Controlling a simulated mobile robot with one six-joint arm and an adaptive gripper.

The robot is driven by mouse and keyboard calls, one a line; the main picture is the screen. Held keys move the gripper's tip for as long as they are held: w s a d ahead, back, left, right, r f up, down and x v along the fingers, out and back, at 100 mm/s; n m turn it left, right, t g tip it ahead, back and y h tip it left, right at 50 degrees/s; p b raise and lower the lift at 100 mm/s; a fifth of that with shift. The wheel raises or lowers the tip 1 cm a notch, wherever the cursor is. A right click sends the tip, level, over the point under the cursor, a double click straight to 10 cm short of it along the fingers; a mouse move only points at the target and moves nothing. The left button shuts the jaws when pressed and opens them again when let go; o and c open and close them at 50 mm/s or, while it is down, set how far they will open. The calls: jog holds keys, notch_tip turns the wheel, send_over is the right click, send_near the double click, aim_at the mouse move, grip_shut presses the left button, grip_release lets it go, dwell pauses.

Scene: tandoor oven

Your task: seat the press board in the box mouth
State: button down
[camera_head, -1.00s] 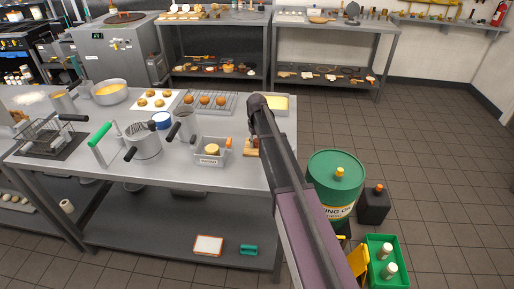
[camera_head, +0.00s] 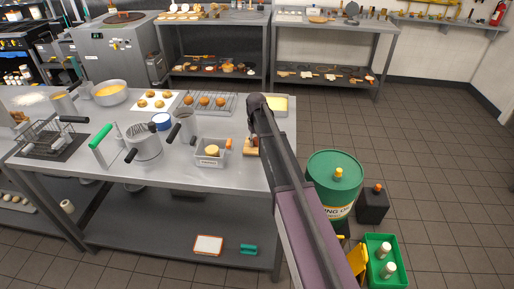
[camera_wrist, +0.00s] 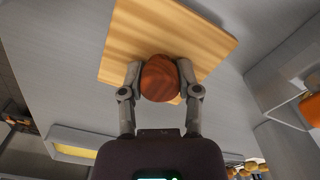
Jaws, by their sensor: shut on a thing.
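The press board is a flat square of pale wood (camera_wrist: 190,32) with a round dark wooden knob (camera_wrist: 160,78). My gripper (camera_wrist: 160,82) is shut on the knob, one finger on each side, in the wrist view. In the head view, the board (camera_head: 251,151) shows beside my arm at the right part of the steel table. My arm hides most of the gripper there. The grey box (camera_head: 200,159) stands just left of the board, open at the top, with a pale yellow round thing inside. I cannot tell whether the board touches the table.
A shallow tray with yellow contents (camera_head: 277,104) lies behind my arm. A steel pitcher (camera_head: 185,127), a fryer pot (camera_head: 145,146) and a rack of round brown pieces (camera_head: 207,103) crowd the table to the left. A green drum (camera_head: 334,176) stands on the floor at right.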

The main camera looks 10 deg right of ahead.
aim_at(256, 139)
jog(key=shift+r, duration=0.3)
jog(key=c, duration=1)
grip_release()
grip_shut()
jog(key=shift+r+p, duration=0.15)
jog(key=shift+p, duration=0.2)
jog(key=shift+r+p, duration=1.85)
jog(key=shift+p, duration=0.05)
